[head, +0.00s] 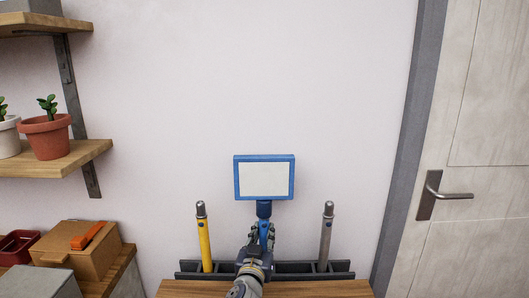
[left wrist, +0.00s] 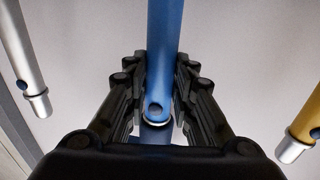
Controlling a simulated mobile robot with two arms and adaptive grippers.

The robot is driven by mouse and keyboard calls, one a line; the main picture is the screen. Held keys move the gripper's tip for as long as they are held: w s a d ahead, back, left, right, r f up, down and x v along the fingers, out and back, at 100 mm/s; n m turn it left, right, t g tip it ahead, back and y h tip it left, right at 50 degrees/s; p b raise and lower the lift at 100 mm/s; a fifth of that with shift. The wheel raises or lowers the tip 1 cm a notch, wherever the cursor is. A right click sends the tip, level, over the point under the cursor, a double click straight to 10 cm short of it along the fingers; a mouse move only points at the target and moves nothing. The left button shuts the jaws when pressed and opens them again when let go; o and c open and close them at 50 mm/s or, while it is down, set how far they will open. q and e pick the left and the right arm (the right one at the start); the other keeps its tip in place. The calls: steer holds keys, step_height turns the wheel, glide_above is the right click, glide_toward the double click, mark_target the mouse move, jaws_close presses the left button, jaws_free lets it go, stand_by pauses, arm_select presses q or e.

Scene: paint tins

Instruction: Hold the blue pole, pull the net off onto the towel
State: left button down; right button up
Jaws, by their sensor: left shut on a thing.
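The blue pole (head: 264,210) stands upright at the middle, in front of the wall. A blue rectangular frame with a pale flat panel, which seems to be the net (head: 264,178), sits on its top end. My left gripper (head: 263,236) is shut on the blue pole below the frame. In the left wrist view the blue pole (left wrist: 162,50) passes between the black fingers of the gripper (left wrist: 161,105), and a hole shows in it. My arm hides the pole's lower end. I see no towel, and my right gripper is not in view.
A yellow pole (head: 204,238) and a grey pole (head: 326,238) stand either side in a dark rack (head: 345,268) behind a wooden top (head: 310,289). Shelves with potted plants (head: 48,136) and boxes (head: 75,252) are at left. A door (head: 485,240) is at right.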

arm_select(q)
steer(key=shift+f, duration=0.1)
stand_by(0.3)
steer(key=c, duration=1.3)
jaws_free()
steer(key=s, duration=0.4)
steer(key=s+a, duration=0.1)
steer(key=s, duration=0.3)
steer(key=s+a, duration=0.1)
steer(key=s, duration=0.3)
steer(key=shift+f, duration=0.1)
